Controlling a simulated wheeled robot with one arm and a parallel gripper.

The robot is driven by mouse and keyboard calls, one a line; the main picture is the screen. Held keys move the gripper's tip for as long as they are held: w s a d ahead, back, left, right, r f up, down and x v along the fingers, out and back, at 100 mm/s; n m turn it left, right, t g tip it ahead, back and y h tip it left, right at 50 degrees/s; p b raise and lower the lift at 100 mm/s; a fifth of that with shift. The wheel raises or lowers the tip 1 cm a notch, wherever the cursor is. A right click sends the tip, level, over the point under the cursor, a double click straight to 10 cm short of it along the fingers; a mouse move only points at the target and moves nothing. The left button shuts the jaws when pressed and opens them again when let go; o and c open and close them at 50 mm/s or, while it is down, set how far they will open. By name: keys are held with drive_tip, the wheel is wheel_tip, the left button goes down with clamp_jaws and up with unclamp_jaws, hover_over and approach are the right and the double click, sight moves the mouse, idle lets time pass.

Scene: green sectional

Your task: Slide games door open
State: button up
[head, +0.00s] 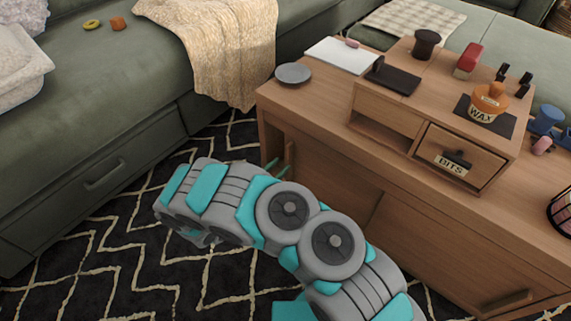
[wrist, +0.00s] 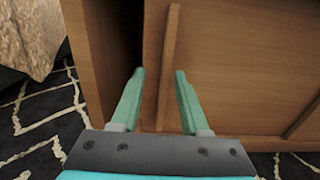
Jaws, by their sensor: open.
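The wooden cabinet has a sliding door (head: 325,172) at the left of its front, with a vertical bar handle (head: 290,158). No games label is readable on it. A dark narrow gap shows along the door's left edge in the wrist view. My gripper (head: 276,167) is at the handle, its fingers partly hidden behind my arm. In the wrist view, my gripper (wrist: 160,75) is open, with one green finger on each side of the handle (wrist: 168,60). I cannot tell whether either finger touches it. The door panel (wrist: 235,60) fills the right of that view.
A second front panel (head: 440,235) with its own handle (head: 507,300) is at the right. The cabinet top holds a small organizer with a DITS drawer (head: 458,160), a WAX pot (head: 489,100) and a grey dish (head: 293,73). A green sofa (head: 110,100) stands left; patterned rug lies between.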

drive_tip(key=shift+v, duration=2.1)
drive_tip(key=shift+d, duration=0.1)
